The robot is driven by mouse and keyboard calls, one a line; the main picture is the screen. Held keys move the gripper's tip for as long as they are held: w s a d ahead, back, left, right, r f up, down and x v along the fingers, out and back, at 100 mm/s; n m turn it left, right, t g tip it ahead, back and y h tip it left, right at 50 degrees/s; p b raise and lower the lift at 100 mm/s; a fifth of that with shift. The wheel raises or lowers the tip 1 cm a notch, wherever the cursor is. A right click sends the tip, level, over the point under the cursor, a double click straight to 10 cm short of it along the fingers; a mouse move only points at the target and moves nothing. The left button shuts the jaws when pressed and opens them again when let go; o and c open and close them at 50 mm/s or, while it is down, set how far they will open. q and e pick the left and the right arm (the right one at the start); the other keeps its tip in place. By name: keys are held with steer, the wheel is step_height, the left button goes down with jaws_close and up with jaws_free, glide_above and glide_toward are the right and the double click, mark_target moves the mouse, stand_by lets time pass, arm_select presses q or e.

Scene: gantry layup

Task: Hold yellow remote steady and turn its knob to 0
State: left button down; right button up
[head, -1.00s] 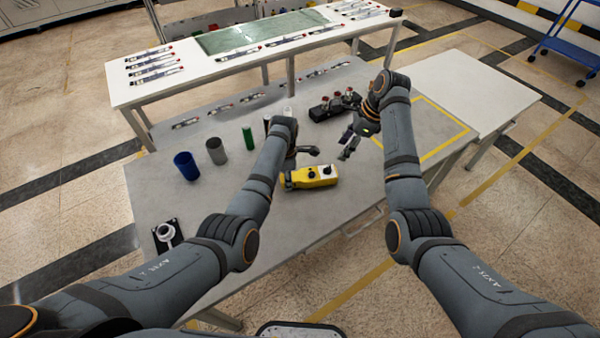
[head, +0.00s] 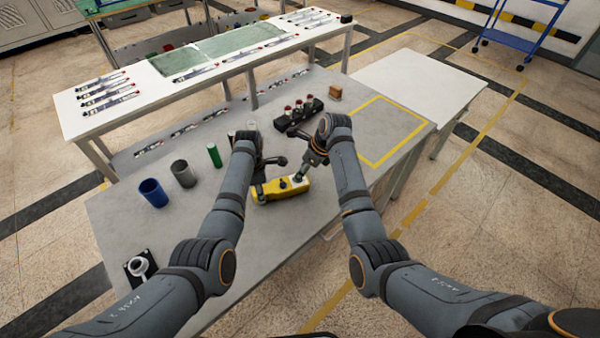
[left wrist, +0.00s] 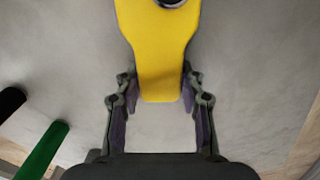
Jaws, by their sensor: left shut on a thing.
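The yellow remote (head: 270,192) lies on the grey table, with a dark round control (head: 283,184) on its top. My left gripper (head: 259,187) is shut on the remote's left end. In the left wrist view the yellow body (left wrist: 163,50) sits between the fingers (left wrist: 160,92), and part of a round control (left wrist: 171,3) shows at the top edge. My right gripper (head: 299,176) is over the remote's right end, close above it or touching. It covers the control there, so the knob's setting cannot be read. Its finger opening is too small to tell.
A blue cup (head: 153,193), a grey cup (head: 184,174) and a green cylinder (head: 214,156) stand to the left. A black block with red-topped parts (head: 298,114) and a small brown block (head: 335,92) are behind. The yellow-outlined area (head: 385,130) is empty.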

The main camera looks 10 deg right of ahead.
steer(key=shift+x, duration=1.3)
jaws_close()
steer(key=n, duration=0.2)
steer(key=n+g, duration=0.1)
steer(key=n, duration=0.1)
steer(key=shift+w+g+y, duration=0.15)
steer(key=shift+g+y, duration=0.15)
steer(key=shift+w+n+g, duration=0.15)
steer(key=shift+n+g, duration=0.65)
steer(key=shift+n, duration=1.6)
